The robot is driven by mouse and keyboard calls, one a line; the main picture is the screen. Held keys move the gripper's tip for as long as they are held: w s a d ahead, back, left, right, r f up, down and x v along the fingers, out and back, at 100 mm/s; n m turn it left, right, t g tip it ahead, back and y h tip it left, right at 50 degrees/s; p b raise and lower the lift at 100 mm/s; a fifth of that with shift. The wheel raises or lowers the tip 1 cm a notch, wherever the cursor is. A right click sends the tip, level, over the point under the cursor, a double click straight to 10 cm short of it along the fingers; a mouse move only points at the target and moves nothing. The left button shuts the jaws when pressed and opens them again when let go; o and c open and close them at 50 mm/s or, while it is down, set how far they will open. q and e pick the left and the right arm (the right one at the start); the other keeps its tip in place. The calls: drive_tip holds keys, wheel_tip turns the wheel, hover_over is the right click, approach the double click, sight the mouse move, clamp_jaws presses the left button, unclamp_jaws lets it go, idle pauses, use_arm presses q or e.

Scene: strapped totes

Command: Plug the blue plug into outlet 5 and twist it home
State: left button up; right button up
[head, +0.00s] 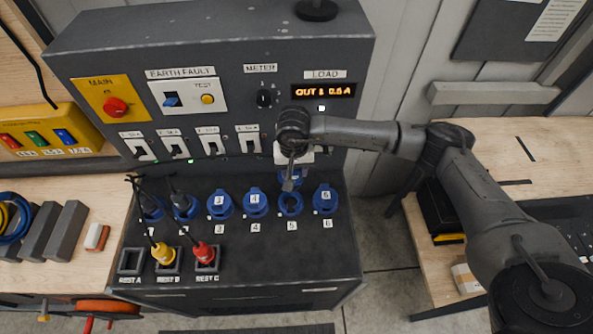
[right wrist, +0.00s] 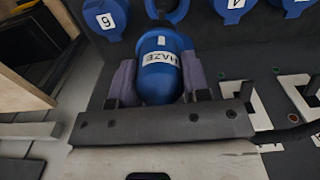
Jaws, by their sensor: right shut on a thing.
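My right gripper (head: 291,170) is shut on the blue plug, above and behind outlet 5 on the panel's lower deck. In the right wrist view the blue plug (right wrist: 160,70), labelled HAZE, sits between the two fingers of the gripper (right wrist: 160,82). Outlet 5 (head: 290,206) is a blue ring with a dark, open middle and a 5 label below it. The ring (right wrist: 166,12) lies just beyond the plug's front in the right wrist view. Whether plug and ring touch cannot be told. My left gripper is not in view.
Capped blue outlets 4 (head: 256,204) and 6 (head: 325,200) flank outlet 5. Dark plugs stand in outlets 1 and 2. A yellow plug (head: 163,254) and a red plug (head: 204,251) stand in rests B and C. Rest A (head: 131,262) is empty. Breaker switches line the upright face.

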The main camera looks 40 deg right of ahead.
drive_tip(key=shift+w+a+n, duration=0.4)
drive_tip(key=shift+a+n, duration=0.15)
drive_tip(key=shift+n, duration=0.55)
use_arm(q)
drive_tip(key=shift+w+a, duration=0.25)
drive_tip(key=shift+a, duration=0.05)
use_arm(e)
drive_tip(key=shift+n, duration=0.3)
drive_tip(key=shift+f, duration=0.15)
drive_tip(key=shift+d+f+b, duration=0.1)
drive_tip(key=shift+f+b, duration=1.1)
drive_tip(key=shift+f, duration=1.55)
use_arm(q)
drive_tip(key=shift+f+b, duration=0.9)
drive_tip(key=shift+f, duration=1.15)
use_arm(e)
drive_tip(key=shift+f, duration=0.95)
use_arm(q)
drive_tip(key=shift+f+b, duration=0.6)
use_arm(e)
drive_tip(key=shift+f, duration=0.65)
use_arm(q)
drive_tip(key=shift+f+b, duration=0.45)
use_arm(e)
drive_tip(key=shift+f, duration=0.5)
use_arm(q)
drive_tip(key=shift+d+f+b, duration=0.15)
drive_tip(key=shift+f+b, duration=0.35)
use_arm(e)
drive_tip(key=shift+f, duration=0.55)
